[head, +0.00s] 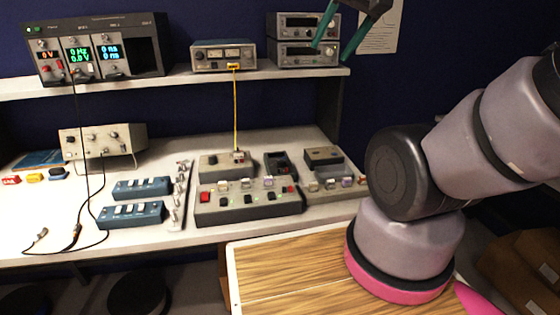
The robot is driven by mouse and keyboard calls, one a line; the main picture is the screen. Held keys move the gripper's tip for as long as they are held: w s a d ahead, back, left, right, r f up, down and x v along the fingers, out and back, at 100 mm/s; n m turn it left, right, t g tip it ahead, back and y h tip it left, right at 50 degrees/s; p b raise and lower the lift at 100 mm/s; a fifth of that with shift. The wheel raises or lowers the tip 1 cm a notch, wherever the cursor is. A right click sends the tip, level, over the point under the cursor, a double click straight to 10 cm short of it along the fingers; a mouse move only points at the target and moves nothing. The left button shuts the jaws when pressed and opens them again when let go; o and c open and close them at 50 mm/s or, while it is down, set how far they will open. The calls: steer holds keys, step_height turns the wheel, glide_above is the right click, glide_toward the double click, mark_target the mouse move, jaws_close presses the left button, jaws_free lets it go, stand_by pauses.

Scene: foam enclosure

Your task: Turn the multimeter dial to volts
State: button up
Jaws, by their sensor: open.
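A small dark handheld unit (280,165) lies on the bench between two grey boxes. It may be the multimeter, but its dial and markings are too small to read. My gripper (331,50) shows at the top of the head view, with two teal fingers spread apart and nothing between them. It appears in front of the stacked instruments on the shelf, up and to the right of the dark unit, and apart from it. The rest of the gripper is cut off by the top edge.
A shelf (200,80) above the bench holds a rack with lit displays (95,48), a two-meter box (223,55) and stacked instruments (303,40). A yellow cable (236,110) hangs to a grey box. A long control panel (248,202) stands before the dark unit. A wooden top (290,265) is mostly clear.

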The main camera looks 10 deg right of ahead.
steer(key=w+f+n+g, duration=0.3)
steer(key=w+f, duration=0.1)
steer(key=w, duration=0.5)
steer(key=n+g+h, duration=0.2)
steer(key=n+g, duration=0.2)
steer(key=n, duration=0.4)
glide_above(280, 160)
step_height(280, 160, down, 23)
steer(key=shift+n, duration=0.3)
step_height(280, 160, down, 11)
steer(key=shift+r, duration=0.15)
jaws_close()
